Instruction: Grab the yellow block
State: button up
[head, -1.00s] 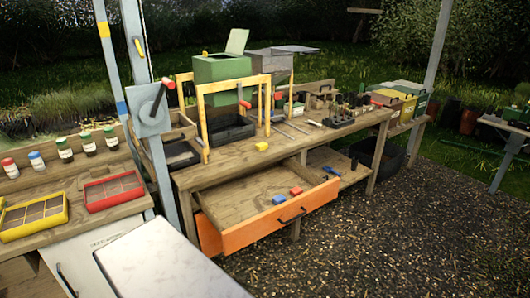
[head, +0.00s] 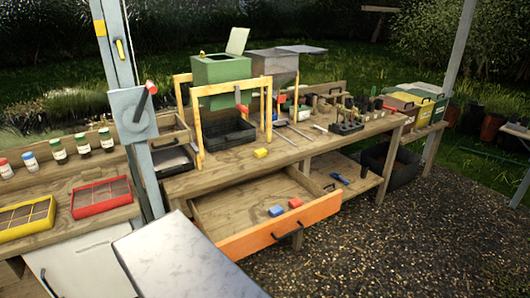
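An orange-fronted drawer (head: 290,225) stands open below the block, with a blue block (head: 276,211) and a red block (head: 295,202) inside. A yellow wooden frame (head: 222,88) stands over a black tray (head: 228,135). A grey post (head: 150,165) rises at left. Gravel at right is clear.

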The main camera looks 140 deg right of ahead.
aim_at(261, 153)
jog(key=k, duration=2.7)
jog(key=z, duration=1.3)
